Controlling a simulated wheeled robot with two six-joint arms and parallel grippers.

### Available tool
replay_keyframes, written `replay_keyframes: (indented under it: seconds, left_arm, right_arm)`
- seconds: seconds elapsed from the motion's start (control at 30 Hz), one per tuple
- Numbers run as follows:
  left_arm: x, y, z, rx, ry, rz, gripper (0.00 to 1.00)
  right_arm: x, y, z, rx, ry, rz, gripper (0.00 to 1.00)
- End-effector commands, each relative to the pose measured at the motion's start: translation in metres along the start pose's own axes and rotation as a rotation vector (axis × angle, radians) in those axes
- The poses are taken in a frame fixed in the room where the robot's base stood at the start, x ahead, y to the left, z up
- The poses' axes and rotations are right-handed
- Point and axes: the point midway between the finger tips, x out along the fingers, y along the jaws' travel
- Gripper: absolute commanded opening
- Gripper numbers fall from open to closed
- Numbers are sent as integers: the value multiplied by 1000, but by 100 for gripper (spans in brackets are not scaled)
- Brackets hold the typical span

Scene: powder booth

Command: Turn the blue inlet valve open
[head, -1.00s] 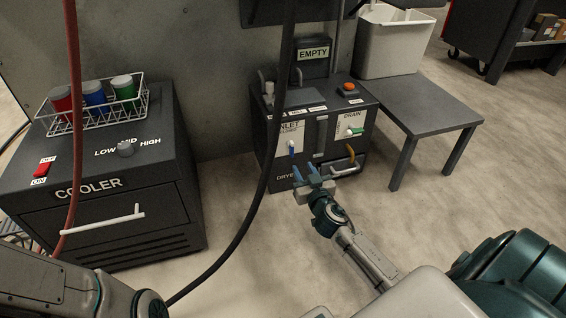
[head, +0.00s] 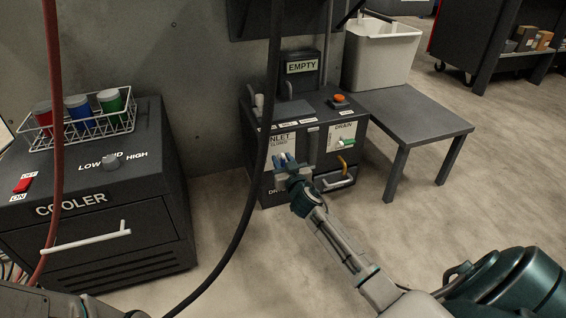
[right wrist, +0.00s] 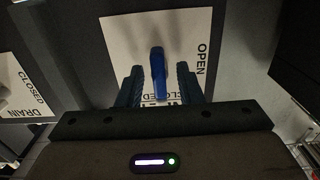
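The blue inlet valve (right wrist: 158,72) is a lever on a white plate (right wrist: 122,42) in the right wrist view. Its near end lies by the word CLOSED; the word OPEN is to its right. My right gripper (right wrist: 159,84) is open, with one blue finger on each side of the lever and gaps showing. In the head view, my right gripper (head: 285,161) is in front of the INLET plate (head: 283,141) on the dryer (head: 256,150) and largely hides the lever. My left gripper is out of view.
The DRAIN plate with a green lever (head: 347,141) is to the right on the dryer, above a drawer handle (head: 338,183). A black hose (head: 261,160) hangs left of my right gripper. The cooler (head: 100,200) stands left; a grey table (head: 415,118) stands right.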

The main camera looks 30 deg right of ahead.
Motion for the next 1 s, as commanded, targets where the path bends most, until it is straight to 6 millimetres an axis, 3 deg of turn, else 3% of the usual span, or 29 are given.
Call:
replay_keyframes:
  seconds: [0.23,0.4,0.43,0.77,1.0]
  left_arm:
    - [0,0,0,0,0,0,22]
    - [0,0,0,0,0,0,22]
    - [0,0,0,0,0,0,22]
    - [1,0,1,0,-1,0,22]
    - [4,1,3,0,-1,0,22]
  right_arm:
    - [1,0,0,0,0,0,33]
    - [1,0,0,0,0,0,1]
    - [1,0,0,0,0,0,0]
    - [0,0,0,-36,0,-1,0]
    - [0,-1,-1,-169,0,-1,0]
